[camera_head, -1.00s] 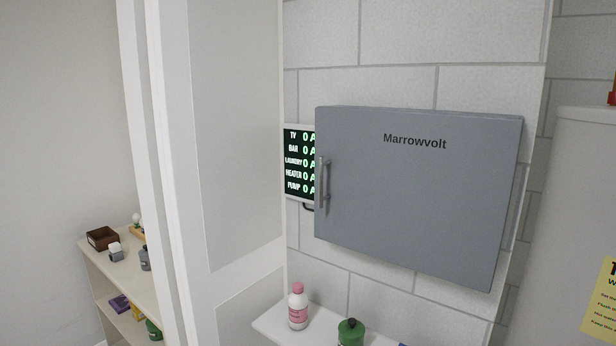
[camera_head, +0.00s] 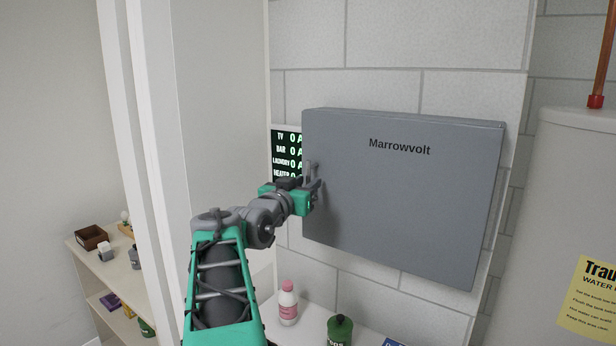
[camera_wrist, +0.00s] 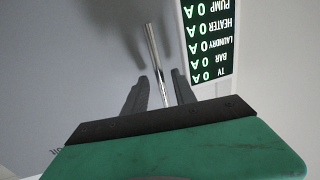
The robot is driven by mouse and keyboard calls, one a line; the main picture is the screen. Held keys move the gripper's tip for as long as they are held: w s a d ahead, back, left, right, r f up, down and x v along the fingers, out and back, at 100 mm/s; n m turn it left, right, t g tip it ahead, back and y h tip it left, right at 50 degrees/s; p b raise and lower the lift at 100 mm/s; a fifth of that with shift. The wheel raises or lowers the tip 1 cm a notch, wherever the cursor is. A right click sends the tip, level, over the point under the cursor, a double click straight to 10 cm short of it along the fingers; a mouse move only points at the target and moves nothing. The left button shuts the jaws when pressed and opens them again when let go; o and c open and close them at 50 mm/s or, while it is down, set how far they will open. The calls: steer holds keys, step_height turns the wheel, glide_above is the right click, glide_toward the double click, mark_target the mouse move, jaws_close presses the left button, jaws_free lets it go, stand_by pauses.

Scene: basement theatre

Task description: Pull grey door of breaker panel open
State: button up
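The grey door (camera_head: 410,200) of the breaker panel, marked "Marrowvolt", is shut on the block wall. Its vertical bar handle (camera_wrist: 154,55) is at the door's left edge; in the head view my gripper mostly covers it. My gripper (camera_head: 312,180) is at the handle. In the wrist view its two dark fingers (camera_wrist: 160,85) stand apart, one on each side of the handle bar, with gaps visible between bar and fingers. The gripper is open.
A lit display (camera_head: 286,150) listing circuits is just left of the door. Below is a shelf (camera_head: 318,318) with a pink-and-white bottle (camera_head: 288,303) and a green container (camera_head: 339,330). A white tank (camera_head: 575,200) stands at the right. A white door frame (camera_head: 150,150) is at the left.

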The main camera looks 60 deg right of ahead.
steer(key=shift+w+d, duration=0.1)
steer(key=shift+d, duration=0.9)
jaws_close()
stand_by(0.7)
